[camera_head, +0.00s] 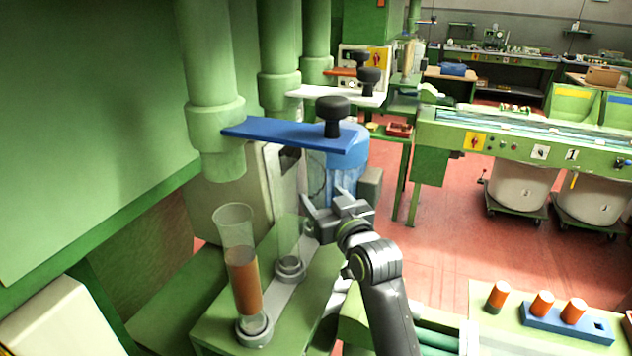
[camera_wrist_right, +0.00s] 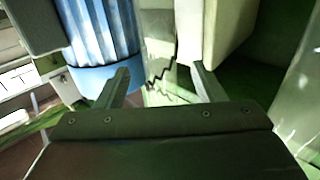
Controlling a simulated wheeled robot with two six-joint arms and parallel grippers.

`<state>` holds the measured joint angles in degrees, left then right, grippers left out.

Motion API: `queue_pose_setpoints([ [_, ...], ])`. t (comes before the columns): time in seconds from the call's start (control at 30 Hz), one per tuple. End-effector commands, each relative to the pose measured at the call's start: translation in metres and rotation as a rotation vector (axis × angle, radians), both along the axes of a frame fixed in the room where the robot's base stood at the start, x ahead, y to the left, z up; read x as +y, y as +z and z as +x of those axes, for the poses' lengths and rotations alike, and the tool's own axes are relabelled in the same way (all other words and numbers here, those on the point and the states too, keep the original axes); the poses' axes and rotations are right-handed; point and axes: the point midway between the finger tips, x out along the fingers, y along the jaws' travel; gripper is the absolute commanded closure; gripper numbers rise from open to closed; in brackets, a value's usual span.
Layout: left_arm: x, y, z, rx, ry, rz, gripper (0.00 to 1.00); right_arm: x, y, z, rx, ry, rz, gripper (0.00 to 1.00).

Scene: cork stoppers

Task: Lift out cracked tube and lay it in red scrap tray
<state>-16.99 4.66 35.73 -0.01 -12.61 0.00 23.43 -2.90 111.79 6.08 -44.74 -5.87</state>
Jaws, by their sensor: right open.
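A clear, empty tube (camera_head: 287,236) stands upright in a grey ring holder on the green bench. In the right wrist view a jagged dark crack line shows on the clear tube (camera_wrist_right: 158,84). My right gripper (camera_head: 311,218) is at this tube's right side in the head view. In the wrist view its open fingers (camera_wrist_right: 160,72) stand on either side of the cracked tube, with visible gaps. A small red tray (camera_head: 399,130) sits on a green stand further back; I see no other red tray. My left gripper is out of view.
A second tube (camera_head: 243,280) with orange-brown filling stands in the nearer holder. A ribbed blue cylinder (camera_head: 345,165) stands close behind my gripper. Orange-topped stoppers and a blue rack (camera_head: 590,327) are at lower right.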

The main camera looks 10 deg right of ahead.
Motion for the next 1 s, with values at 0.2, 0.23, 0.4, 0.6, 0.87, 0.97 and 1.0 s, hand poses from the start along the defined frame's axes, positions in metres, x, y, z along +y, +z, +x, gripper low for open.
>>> queue_pose_setpoints([
  [0.2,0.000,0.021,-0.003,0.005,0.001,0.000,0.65,0.005,0.010,0.027,0.001,0.000,-0.001,0.38],
  [0.23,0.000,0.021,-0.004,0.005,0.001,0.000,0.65,0.006,0.008,0.030,0.002,0.000,0.000,0.38],
  [0.4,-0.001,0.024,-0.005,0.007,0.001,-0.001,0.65,0.008,0.007,0.042,0.001,-0.001,0.000,0.38],
  [0.6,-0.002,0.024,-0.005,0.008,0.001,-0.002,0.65,0.008,0.006,0.044,-0.001,-0.001,0.000,0.38],
  [0.87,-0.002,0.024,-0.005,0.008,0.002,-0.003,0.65,0.008,0.005,0.044,0.000,-0.001,0.000,0.59],
  [0.97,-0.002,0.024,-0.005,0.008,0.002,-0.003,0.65,0.008,0.005,0.044,0.000,-0.001,0.000,0.72],
  [1.0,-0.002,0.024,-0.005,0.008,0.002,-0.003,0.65,0.008,0.005,0.044,0.000,-0.001,0.000,0.77],
])
